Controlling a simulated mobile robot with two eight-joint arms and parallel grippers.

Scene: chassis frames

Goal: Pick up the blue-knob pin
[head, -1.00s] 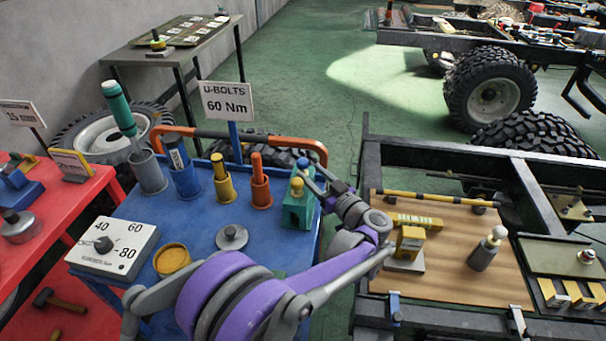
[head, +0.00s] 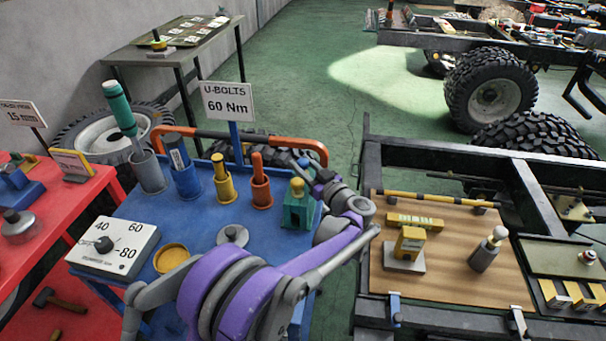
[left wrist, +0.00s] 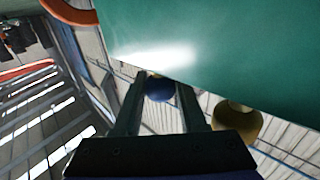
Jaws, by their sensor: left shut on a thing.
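The green holder block (head: 298,210) stands at the right edge of the blue tabletop in the head view. A yellow knob (head: 297,186) sits on top of it. My left gripper (head: 307,170) is at the back of the block, its fingertips mostly hidden by its own wrist. In the left wrist view, the fingers (left wrist: 160,84) are closed around the blue knob (left wrist: 160,90), beside the green block (left wrist: 230,40). The yellow knob (left wrist: 237,122) is just right of the fingers. The pin's shaft is hidden, so I cannot tell whether it is inside the block. My right gripper is out of view.
Orange (head: 260,182), yellow (head: 222,180) and blue (head: 184,176) holders stand left of the green block. An orange bar (head: 240,136) runs along the table's back edge. A wooden board (head: 450,265) with tools lies to the right, across a gap.

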